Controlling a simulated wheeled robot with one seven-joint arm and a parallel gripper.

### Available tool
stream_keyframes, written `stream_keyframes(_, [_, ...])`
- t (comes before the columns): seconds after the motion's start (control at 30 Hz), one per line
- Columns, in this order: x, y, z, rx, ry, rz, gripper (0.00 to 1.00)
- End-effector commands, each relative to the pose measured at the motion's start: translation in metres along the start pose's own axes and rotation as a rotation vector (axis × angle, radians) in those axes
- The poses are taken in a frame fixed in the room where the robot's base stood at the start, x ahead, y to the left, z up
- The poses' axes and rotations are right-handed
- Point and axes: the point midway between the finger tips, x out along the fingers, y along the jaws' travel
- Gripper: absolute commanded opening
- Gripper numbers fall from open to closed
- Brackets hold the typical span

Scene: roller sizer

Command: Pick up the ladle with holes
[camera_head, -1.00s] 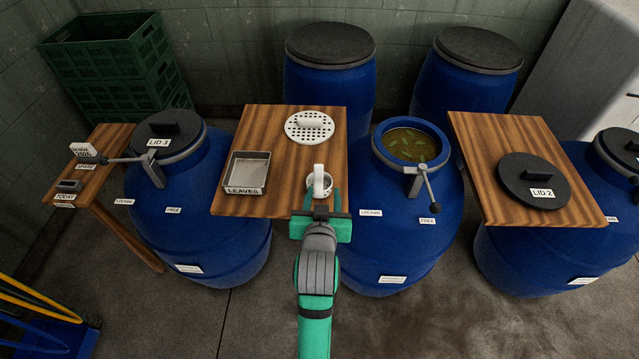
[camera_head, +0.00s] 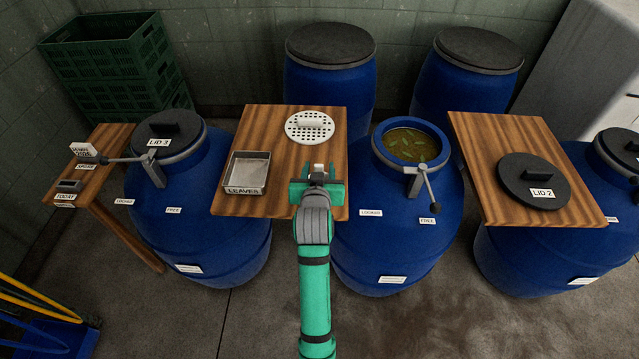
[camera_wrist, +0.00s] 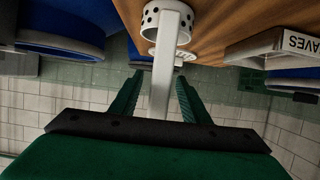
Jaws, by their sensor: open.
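The ladle with holes is a white cup with round holes and a straight flat handle. In the wrist view its cup (camera_wrist: 167,20) stands at the wooden table's edge, and its handle (camera_wrist: 160,90) runs down between my fingers. In the head view my gripper hides most of it, and only a small white part (camera_head: 318,168) shows. My gripper (camera_head: 318,174) is open at the front right of the middle table. In the wrist view my gripper (camera_wrist: 159,78) has one finger on each side of the handle, with a visible gap on both sides.
A metal tray marked LEAVES (camera_head: 246,174) sits left of my gripper. A white perforated disc (camera_head: 310,127) lies behind it on the middle table (camera_head: 270,130). An open blue barrel (camera_head: 400,210) with greenish liquid stands to the right, with a clamp lever (camera_head: 428,187).

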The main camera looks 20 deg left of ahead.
Motion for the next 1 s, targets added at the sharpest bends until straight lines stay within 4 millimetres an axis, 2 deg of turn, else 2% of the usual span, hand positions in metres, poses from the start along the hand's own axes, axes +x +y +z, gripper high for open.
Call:
stream_keyframes(0.13, [0.015, 0.0, 0.0, -0.001, 0.0, 0.0, 0.42])
stream_keyframes(0.4, [0.018, 0.001, 0.001, 0.0, 0.0, 0.001, 0.42])
stream_keyframes(0.43, [0.018, 0.001, 0.001, 0.0, 0.0, 0.001, 0.4])
stream_keyframes(0.6, [0.018, 0.002, 0.001, 0.0, 0.0, 0.002, 0.0])
stream_keyframes(1.0, [0.017, 0.002, -0.002, 0.0, 0.001, 0.002, 0.0])
